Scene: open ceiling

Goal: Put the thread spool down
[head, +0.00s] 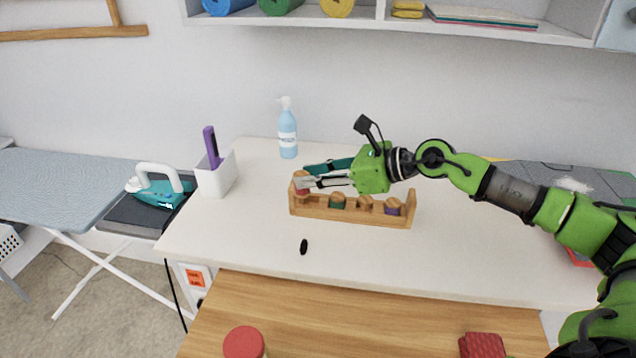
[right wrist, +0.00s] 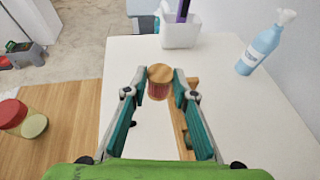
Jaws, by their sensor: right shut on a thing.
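My right gripper (head: 305,182) is shut on a thread spool (head: 301,191) with a wooden top and reddish thread. It also shows between the fingertips in the right wrist view (right wrist: 159,84). The spool is upright at the left end of a wooden spool rack (head: 340,214). I cannot tell whether it touches the rack. In the rack stand several other spools, among them a green one (head: 338,202) and a purple one (head: 393,208). My left gripper is not in view.
A small black oval thing (head: 304,246) lies in front of the rack. The white tabletop (head: 245,225) is clear left of the rack.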

